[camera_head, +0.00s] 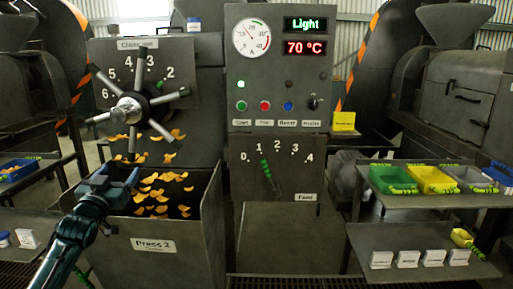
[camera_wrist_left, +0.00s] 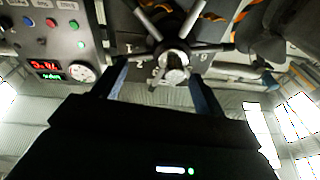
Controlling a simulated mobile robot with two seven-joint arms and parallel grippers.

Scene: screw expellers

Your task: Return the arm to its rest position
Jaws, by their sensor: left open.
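My left gripper (camera_head: 120,170) is open, with its fingers pointing up toward the spoked handwheel (camera_head: 128,110) on the Press 2 machine. In the left wrist view the gripper (camera_wrist_left: 158,78) has its two fingers apart, with the wheel's hub (camera_wrist_left: 174,66) seen between them. No object shows in the fingers; I cannot tell how far they are from the wheel. The left arm comes in from the lower left, in front of the bin (camera_head: 205,225) marked Press 2. My right gripper is not in view.
Yellow-orange flakes (camera_head: 160,197) fall or lie at the bin. The panel (camera_head: 277,70) right of it reads "Light" and 70 °C, with a feed lever (camera_head: 266,170) below. A shelf (camera_head: 410,201) with coloured trays stands right; a blue tray (camera_head: 17,171) is far left.

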